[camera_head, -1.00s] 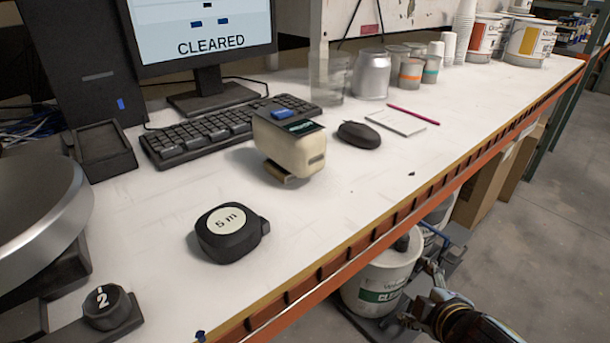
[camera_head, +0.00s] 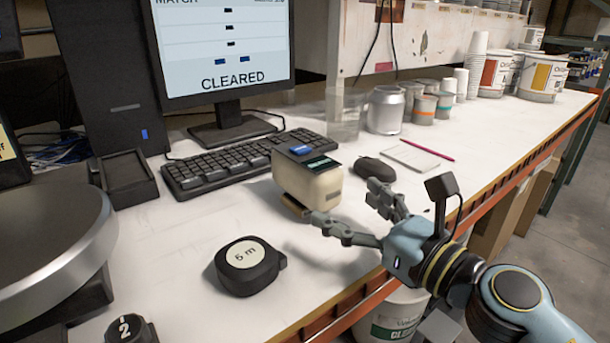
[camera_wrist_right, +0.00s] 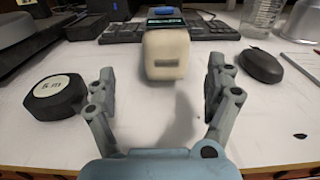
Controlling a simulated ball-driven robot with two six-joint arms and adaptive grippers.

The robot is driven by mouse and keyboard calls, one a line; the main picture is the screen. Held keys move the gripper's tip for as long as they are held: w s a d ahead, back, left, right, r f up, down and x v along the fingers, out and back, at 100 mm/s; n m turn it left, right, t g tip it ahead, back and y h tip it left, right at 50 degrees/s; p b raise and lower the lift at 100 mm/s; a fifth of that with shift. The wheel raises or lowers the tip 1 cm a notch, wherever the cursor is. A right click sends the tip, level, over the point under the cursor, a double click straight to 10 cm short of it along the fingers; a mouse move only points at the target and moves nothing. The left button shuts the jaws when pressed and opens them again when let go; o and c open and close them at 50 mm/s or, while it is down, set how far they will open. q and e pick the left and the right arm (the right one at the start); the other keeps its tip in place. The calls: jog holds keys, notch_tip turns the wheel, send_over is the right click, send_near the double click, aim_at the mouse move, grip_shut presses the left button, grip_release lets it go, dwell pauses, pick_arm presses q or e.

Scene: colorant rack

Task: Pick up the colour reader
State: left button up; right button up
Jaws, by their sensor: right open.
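The colour reader (camera_head: 308,182) is a cream block with a dark display and a blue button on top. It sits on the white bench in front of the keyboard. My right gripper (camera_head: 345,208) is open beside it, at its near right side, with one finger close to its lower front. In the right wrist view the colour reader (camera_wrist_right: 166,54) is ahead, between and beyond the two open fingers (camera_wrist_right: 162,90). No contact shows there. My left gripper is not in view.
A black tape measure (camera_head: 248,265) lies left of my right gripper, and a black mouse (camera_head: 374,169) lies to the right of the reader. The keyboard (camera_head: 240,160) is behind it. A notepad (camera_head: 412,156), cans and cups stand further right. The bench's orange front edge (camera_head: 365,290) runs below my arm.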

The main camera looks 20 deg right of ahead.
aim_at(330, 193)
jog(key=x, duration=0.5)
jog(key=shift+p, duration=0.35)
jog(key=x, duration=0.5)
jog(key=shift+w+d+r+p, duration=0.25)
jog(key=shift+w+d+p, duration=0.05)
jog(key=shift+p, duration=0.05)
jog(key=shift+s, duration=0.1)
jog(key=c, duration=1.6)
jog(key=shift+r, duration=0.1)
jog(key=shift+c, duration=0.6)
jog(key=shift+r, duration=0.1)
